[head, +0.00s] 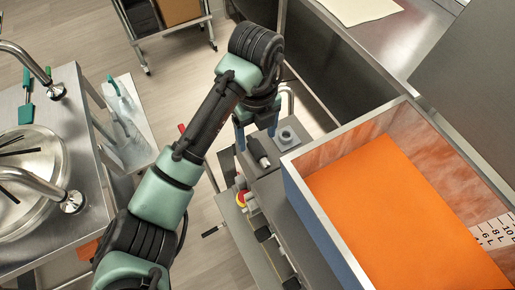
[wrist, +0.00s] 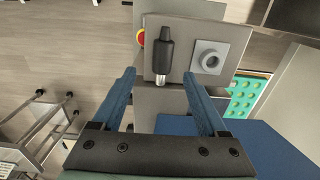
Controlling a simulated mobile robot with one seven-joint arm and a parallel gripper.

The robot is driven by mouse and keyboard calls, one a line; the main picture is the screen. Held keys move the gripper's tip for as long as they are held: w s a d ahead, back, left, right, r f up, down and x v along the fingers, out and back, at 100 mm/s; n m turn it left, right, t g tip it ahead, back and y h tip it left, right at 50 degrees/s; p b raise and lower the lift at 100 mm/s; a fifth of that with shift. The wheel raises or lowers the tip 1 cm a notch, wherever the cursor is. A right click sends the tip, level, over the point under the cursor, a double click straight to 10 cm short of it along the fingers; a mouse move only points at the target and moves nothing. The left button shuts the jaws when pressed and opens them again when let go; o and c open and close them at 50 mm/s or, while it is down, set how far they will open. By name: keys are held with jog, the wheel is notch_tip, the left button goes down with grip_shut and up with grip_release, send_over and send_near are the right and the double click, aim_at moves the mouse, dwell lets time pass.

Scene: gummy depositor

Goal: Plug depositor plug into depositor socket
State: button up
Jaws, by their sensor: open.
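The depositor plug (wrist: 164,52) is a black cylinder with a thinner cable end and a bright metal tip. It lies on a grey metal plate, and in the head view the black plug (head: 258,152) sits below my gripper. The depositor socket (wrist: 210,58) is a light grey ring on a square base, right of the plug on the same plate; the socket (head: 286,134) also shows in the head view. My gripper (wrist: 159,75) is open, its two blue fingers spread with nothing between them that they touch. The plug's metal tip appears between the fingertips, apart from both.
A large metal-rimmed box (head: 290,180) with an orange inside stands right of the plate. A red and yellow button (head: 241,198) is near the plate. A steel table (head: 75,85) with a round vessel (head: 45,160) stands left. Floor is open between them.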

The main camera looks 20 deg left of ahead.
aim_at(258, 148)
jog(key=shift+w+f+p, duration=0.2)
jog(key=shift+f+p, duration=1.1)
jog(key=shift+f, duration=1.95)
grip_shut()
